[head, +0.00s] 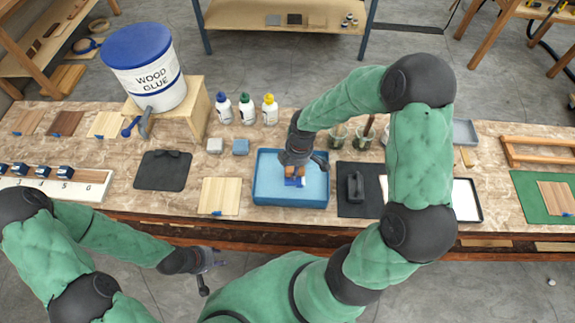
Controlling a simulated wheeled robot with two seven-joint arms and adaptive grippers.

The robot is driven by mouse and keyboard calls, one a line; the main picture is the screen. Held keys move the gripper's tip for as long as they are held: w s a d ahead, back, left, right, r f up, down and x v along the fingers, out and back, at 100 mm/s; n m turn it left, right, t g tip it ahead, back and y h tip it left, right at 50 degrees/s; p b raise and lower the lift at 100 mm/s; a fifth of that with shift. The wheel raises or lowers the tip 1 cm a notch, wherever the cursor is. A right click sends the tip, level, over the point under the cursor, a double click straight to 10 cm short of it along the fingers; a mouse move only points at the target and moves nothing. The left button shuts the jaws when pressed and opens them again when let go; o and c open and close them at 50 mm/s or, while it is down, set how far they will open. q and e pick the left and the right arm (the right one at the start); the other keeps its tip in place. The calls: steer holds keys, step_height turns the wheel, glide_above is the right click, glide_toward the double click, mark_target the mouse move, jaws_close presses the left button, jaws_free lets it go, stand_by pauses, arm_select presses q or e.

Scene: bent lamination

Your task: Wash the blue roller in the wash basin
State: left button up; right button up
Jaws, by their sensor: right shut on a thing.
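The blue wash basin (262,196) stands near the table's front edge, slightly right of the picture's middle. My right gripper (295,172) reaches down into it, shut on a roller with an orange-brown part at the jaws. The roller's blue and white end (294,182) shows low in the basin. The gripper hides part of the roller, and I cannot tell if it touches the bottom. My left gripper (210,274) is empty, in front of the table and below its edge, with its fingers apart.
A wood glue bucket (149,85) stands on a wooden stand at the back left. Bottles (246,109) stand behind the basin. A dark mat (163,171) and a wooden panel (220,196) lie left of it. A black block (355,187) stands on another dark mat at right.

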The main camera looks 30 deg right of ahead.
steer(key=shift+d, duration=0.15)
steer(key=shift+w+a+b, duration=0.15)
steer(key=shift+w+a, duration=0.35)
steer(key=shift+a, duration=0.35)
steer(key=shift+w+a+b, duration=0.15)
steer(key=shift+w+a, duration=0.4)
steer(key=shift+a, duration=0.35)
steer(key=shift+w+a+b, duration=0.15)
steer(key=shift+w+a, duration=0.35)
steer(key=shift+a, duration=0.35)
steer(key=shift+s+d+p, duration=0.25)
steer(key=shift+s+d, duration=0.3)
steer(key=shift+d, duration=0.3)
steer(key=shift+s+d+p, duration=0.25)
steer(key=shift+s+d, duration=0.25)
steer(key=shift+d, duration=0.4)
steer(key=shift+s+d+p, duration=0.25)
steer(key=shift+s+d, duration=0.3)
steer(key=shift+d, duration=0.3)
steer(key=shift+w+a+r+p, duration=0.25)
steer(key=shift+a+r+p, duration=0.2)
steer(key=shift+r+p, duration=0.5)
steer(key=shift+w+a+r+p, duration=0.35)
steer(key=shift+r+p, duration=0.25)
steer(key=shift+r, duration=0.6)
steer(key=shift+w+a+r+p, duration=0.2)
steer(key=shift+a+r+p, duration=0.3)
steer(key=shift+r+p, duration=0.45)
